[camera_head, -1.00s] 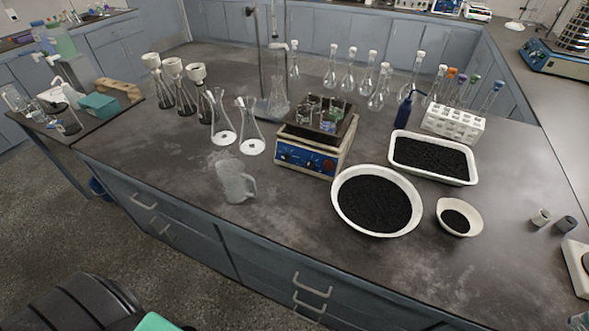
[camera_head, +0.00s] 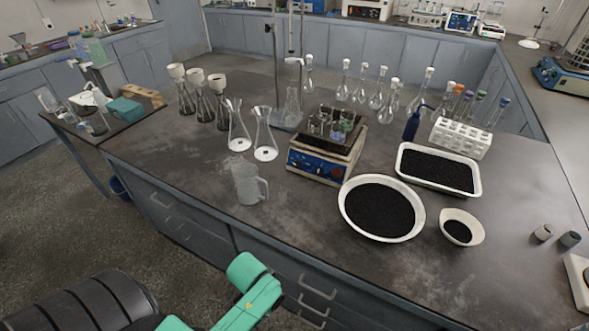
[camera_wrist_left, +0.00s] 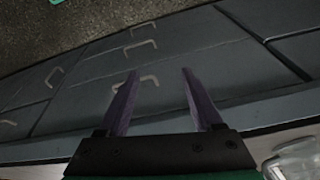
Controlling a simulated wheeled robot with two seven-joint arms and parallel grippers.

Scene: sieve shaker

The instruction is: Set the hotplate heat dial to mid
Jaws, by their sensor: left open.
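The hotplate (camera_head: 322,160) stands on the bench, with a blue front panel facing me. Its dials (camera_head: 322,165) show as small dark and red spots, too small to read a setting. A dark tray (camera_head: 333,130) with several small glass beakers sits on top of it. My left gripper (camera_wrist_left: 155,85) shows in the left wrist view, open and empty, its two purple fingers apart in front of the drawer fronts. In the head view only a green part of my arm shows at the bottom, well short of the hotplate. My right gripper is not in view.
A glass beaker (camera_head: 247,184) stands left of the hotplate, near the front edge, and two flasks (camera_head: 265,143) stand behind it. A round bowl of black grains (camera_head: 381,208) is close on the hotplate's right.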

